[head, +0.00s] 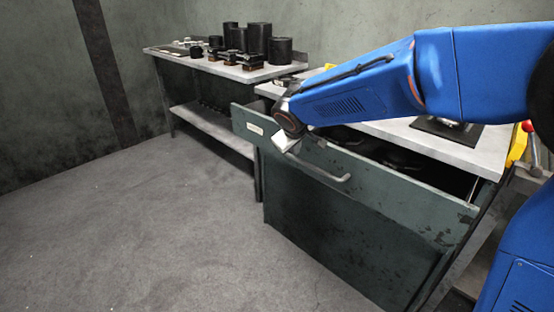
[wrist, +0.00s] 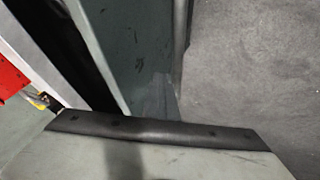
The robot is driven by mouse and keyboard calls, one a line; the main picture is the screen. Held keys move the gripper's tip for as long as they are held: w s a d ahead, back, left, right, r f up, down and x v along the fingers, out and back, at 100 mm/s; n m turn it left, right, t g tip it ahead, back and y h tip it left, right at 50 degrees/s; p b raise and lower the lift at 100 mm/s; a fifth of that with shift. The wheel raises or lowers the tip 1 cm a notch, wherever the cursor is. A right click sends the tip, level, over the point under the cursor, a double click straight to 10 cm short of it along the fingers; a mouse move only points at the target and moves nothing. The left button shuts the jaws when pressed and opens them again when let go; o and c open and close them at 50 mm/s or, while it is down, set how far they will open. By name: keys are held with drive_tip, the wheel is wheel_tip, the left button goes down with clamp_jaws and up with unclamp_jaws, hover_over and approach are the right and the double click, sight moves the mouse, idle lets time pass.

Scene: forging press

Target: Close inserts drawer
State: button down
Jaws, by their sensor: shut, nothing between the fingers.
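The inserts drawer (head: 400,200) is a green-grey drawer standing open under the workbench, with a white label (head: 254,128) at its left end. Its bar handle (head: 330,175) runs along the front. Dark items lie inside, partly hidden by my arm. My gripper (head: 285,144) is shut and empty at the drawer front, near the left end of the handle; I cannot tell whether it touches. In the wrist view, the drawer front (wrist: 128,50) runs up from my gripper (wrist: 160,133), with the handle (wrist: 180,35) on its right and the dark drawer gap on its left.
The bench top (head: 440,150) above the drawer carries a dark plate (head: 447,130). A second table (head: 200,62) at the back left holds several black cylinders and small parts. Yellow and red parts stand at the right. The floor (head: 150,230) in front is clear.

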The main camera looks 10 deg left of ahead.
drive_tip(key=w+d, duration=0.6)
drive_tip(key=w, duration=0.1)
drive_tip(key=w+d, duration=0.3)
drive_tip(key=w, duration=0.1)
drive_tip(key=shift+w, duration=0.35)
drive_tip(key=shift+d+r, duration=0.1)
drive_tip(key=shift+r, duration=0.05)
